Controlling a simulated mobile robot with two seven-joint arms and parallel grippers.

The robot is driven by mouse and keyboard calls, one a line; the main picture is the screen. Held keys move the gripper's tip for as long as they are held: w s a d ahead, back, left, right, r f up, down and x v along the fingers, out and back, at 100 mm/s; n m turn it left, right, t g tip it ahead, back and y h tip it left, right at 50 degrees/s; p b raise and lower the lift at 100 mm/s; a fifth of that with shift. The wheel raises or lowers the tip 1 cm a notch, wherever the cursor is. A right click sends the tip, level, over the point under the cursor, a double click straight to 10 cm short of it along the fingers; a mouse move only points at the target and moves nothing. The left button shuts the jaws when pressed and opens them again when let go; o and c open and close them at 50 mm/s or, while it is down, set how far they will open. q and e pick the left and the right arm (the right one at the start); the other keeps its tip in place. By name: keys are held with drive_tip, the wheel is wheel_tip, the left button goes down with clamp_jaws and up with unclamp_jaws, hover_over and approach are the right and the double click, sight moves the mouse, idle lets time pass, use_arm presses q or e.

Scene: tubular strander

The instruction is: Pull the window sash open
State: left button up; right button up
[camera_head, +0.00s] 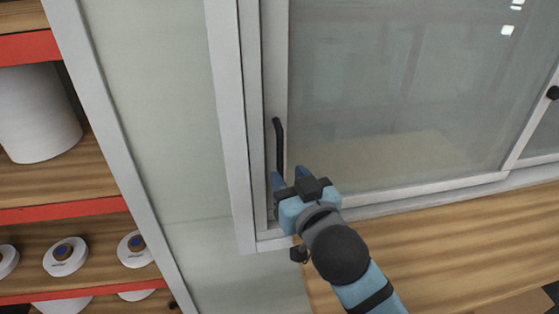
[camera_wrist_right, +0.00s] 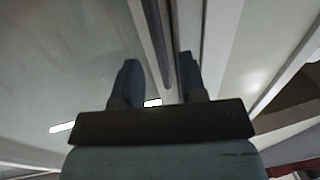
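The window sash (camera_head: 274,60) is a light grey frame around a large glass pane, and it stands in a white outer frame. A black vertical bar handle (camera_head: 279,140) is on the sash's left stile. My right gripper (camera_head: 289,176) is at the lower end of the handle. In the right wrist view its two blue fingers (camera_wrist_right: 158,80) are spread apart, with the dark handle (camera_wrist_right: 157,45) running between them. There is a gap on both sides, so the gripper is open and not clamped. The handle's lower end is hidden by the gripper in the head view. My left gripper is not in view.
A wooden ledge (camera_head: 450,240) runs below the window. A second pane with a dark round knob (camera_head: 553,92) is at the right. At the left, a shelf with red edges (camera_head: 28,47) holds white rolls and spools, beyond a pale panel (camera_head: 150,90).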

sight(281, 168)
drive_tip(key=shift+x, duration=2.35)
clamp_jaws()
